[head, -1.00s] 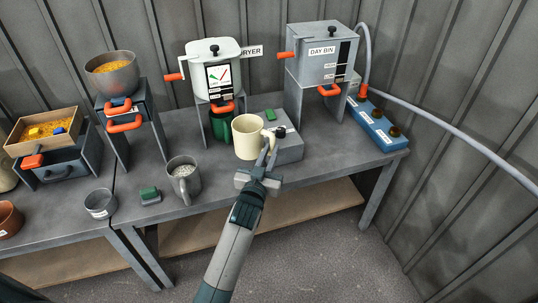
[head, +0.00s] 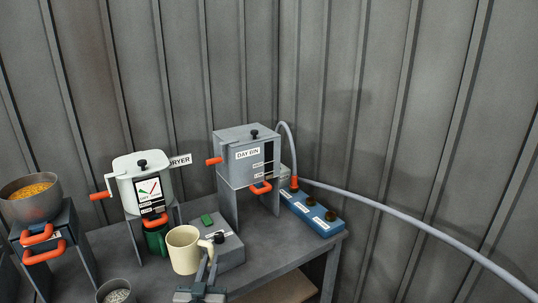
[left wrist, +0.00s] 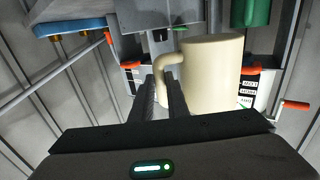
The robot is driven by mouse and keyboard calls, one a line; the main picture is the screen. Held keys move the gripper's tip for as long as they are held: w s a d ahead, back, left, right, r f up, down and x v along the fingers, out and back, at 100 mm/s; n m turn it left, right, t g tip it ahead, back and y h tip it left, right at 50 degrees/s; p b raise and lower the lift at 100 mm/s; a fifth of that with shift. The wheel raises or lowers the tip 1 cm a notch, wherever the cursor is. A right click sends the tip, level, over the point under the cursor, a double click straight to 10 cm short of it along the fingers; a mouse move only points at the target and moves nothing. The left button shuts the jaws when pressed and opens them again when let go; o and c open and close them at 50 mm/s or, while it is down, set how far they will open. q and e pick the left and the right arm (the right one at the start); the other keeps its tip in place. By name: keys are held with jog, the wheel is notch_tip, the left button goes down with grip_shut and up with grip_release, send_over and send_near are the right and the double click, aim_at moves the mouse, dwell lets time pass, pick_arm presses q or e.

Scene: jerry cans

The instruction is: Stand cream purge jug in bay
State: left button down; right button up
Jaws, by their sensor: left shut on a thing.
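The cream jug (head: 183,251) is upright, with its handle on the right, in front of the dryer and beside a grey box with a dark knob (head: 226,249). My left gripper (head: 209,261) is shut on the jug's handle. In the left wrist view the jug (left wrist: 212,75) is beside the fingers (left wrist: 160,92), which pinch its handle. Whether the jug's base touches the table is hidden. No place marked as a bay can be made out. My right gripper is not in view.
The white dryer (head: 128,191) stands behind the jug, with a green container (head: 155,240) under it. The day bin (head: 246,165) is on a grey stand at right. A blue strip with knobs (head: 316,219) and a hose (head: 400,214) lie beyond. A grey cup (head: 114,291) is at front left.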

pick_arm(q)
jog(key=s+r, duration=0.5)
jog(key=s, duration=0.7)
jog(key=s+r, duration=0.5)
jog(key=s, duration=0.7)
jog(key=shift+s+d+h, duration=0.15)
jog(key=shift+d+h, duration=0.15)
dwell(2.0)
